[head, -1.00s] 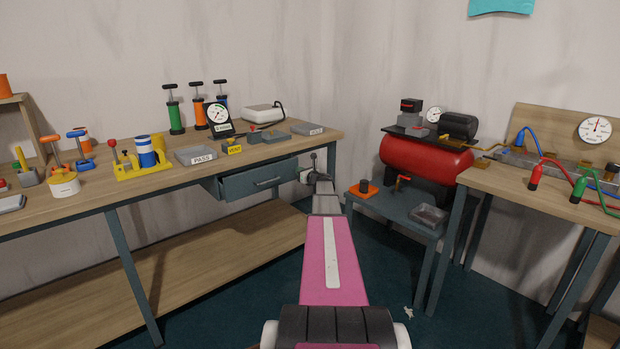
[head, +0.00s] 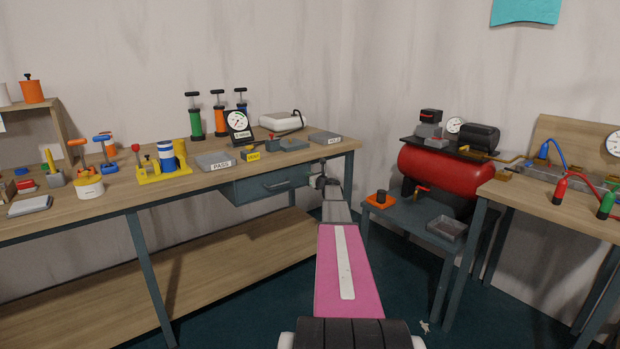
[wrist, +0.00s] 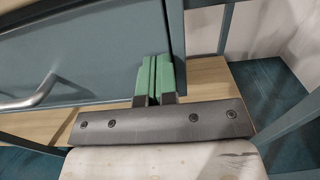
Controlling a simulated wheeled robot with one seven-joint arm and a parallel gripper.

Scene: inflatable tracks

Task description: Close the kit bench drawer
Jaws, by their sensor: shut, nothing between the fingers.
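The kit bench drawer (head: 272,185) is a blue-grey box front with a silver bar handle, under the right end of the wooden-topped bench (head: 110,200). Its front sits close under the bench top; whether a small gap remains I cannot tell. My gripper (head: 316,182) is at the right end of the drawer front, partly hidden by my own arm. In the wrist view, the green fingers (wrist: 159,62) are together and empty, over the right part of the drawer front (wrist: 95,60). The handle (wrist: 32,96) is well to their left. Contact with the front is not clear.
The bench top carries a grey PASS tray (head: 215,161), a gauge (head: 238,124) and several pumps. A low table with a red compressor tank (head: 435,172) stands to the right of my arm. Dark floor is free between the benches.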

